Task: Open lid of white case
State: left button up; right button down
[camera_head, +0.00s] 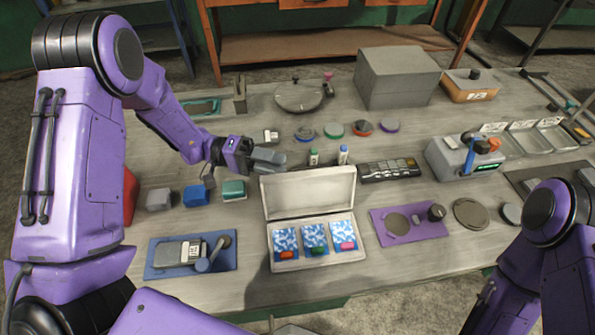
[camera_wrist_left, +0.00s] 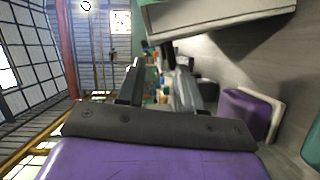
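The white case (camera_head: 276,264) sits on the workbench in the head view. Its lid (camera_head: 310,192) stands up along the rear edge, tilted back, with the inside showing. Inside lie three blue-and-white packets (camera_head: 314,238) with orange, green and pink tabs. My left gripper (camera_head: 270,158) is just behind and above the lid's upper left corner; I cannot tell whether it touches the lid. In the left wrist view its two fingers (camera_wrist_left: 158,88) are apart with nothing held between them. My right arm shows at the lower right of the head view, but its gripper is out of sight.
A blue plate (camera_head: 160,271) with a grey device lies left of the case, and a purple plate (camera_head: 413,237) lies right. Two small bottles (camera_head: 343,154) stand behind the lid. A large grey box (camera_head: 397,78) stands at the back. Bare bench lies in front of the purple plate.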

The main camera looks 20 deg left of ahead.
pick_arm(q)
jog(key=shift+s+a+r, duration=0.1)
jog(key=shift+s+a, duration=0.05)
jog(key=shift+a, duration=1.25)
